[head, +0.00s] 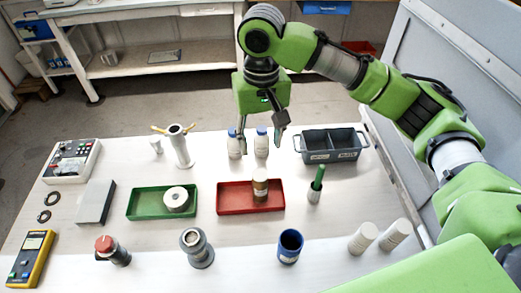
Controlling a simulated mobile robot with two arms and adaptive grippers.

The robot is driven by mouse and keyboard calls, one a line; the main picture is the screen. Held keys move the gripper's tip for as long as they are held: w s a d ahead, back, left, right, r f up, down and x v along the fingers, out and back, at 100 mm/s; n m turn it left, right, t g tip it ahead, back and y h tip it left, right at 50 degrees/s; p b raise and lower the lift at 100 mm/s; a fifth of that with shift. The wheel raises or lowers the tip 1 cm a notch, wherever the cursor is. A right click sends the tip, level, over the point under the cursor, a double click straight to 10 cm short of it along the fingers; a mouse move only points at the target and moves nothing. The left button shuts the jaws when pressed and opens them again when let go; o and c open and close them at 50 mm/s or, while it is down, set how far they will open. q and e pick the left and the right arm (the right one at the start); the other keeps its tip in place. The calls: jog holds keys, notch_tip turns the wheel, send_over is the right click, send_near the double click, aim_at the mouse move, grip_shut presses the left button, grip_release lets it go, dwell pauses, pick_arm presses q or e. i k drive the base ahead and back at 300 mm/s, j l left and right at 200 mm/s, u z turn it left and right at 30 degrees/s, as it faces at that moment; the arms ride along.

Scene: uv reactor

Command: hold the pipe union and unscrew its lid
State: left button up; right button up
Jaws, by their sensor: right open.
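A grey flanged fitting (197,250), which looks like the pipe union, stands upright near the front of the white table, left of centre. A ring-shaped top (191,237) sits on it; I cannot tell whether this is its lid. A darker fitting with a red cap (106,243) stands to its left and leans slightly in the picture. My right gripper (261,140) is open and empty, pointing down at the back of the table in front of two white bottles. It is apart from both fittings. My left gripper is out of view.
A green tray (135,212) holds a white round part, and a red tray (230,205) holds a jar. A grey divided bin (331,146) stands at the back right. A blue cup (290,245) and two white cylinders (362,238) stand at the front right.

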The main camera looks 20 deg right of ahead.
aim_at(202, 260)
jog(key=k, duration=1.5)
